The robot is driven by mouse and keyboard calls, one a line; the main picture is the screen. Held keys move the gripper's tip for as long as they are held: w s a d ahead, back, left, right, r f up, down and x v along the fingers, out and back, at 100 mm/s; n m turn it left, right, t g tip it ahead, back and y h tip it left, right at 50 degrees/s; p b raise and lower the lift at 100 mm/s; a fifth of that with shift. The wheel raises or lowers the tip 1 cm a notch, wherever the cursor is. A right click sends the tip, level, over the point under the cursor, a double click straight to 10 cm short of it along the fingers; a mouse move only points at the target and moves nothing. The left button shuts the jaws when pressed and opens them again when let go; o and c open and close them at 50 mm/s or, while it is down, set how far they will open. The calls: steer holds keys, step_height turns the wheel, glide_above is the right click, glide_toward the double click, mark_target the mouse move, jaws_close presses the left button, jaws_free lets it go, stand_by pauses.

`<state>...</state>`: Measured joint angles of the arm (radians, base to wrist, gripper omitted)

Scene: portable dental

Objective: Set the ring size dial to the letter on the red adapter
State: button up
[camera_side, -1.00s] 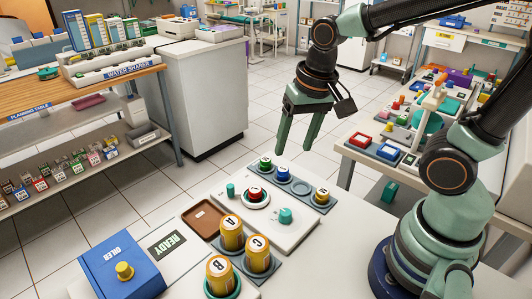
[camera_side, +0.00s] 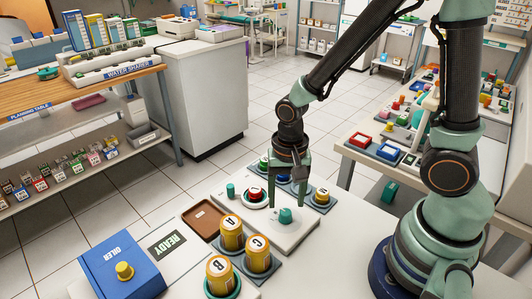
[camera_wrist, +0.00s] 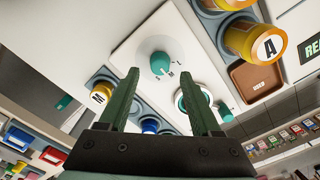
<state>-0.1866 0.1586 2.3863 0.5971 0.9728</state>
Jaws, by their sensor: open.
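The ring size dial (camera_side: 285,215) is a teal knob on a white panel (camera_side: 300,231). In the wrist view the dial (camera_wrist: 158,62) lies just beyond my fingertips, with small letters beside it too small to read surely. My gripper (camera_side: 290,203) points down at the dial, open and empty; I cannot tell whether it touches. In the wrist view its fingers (camera_wrist: 160,82) are spread apart. The red adapter (camera_side: 254,191) sits in a white ring left of the dial in the side view; its letter is unreadable.
Green and yellow adapters (camera_side: 322,194) stand on a grey strip behind the panel; the blue one is mostly behind my gripper. Yellow jars, including B (camera_side: 219,268), a brown tray (camera_side: 203,220) and a blue OILER box (camera_side: 122,268) stand nearby. The right front tabletop is clear.

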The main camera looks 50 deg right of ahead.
mark_target(286, 211)
steer(key=shift+f, duration=1.75)
jaws_close()
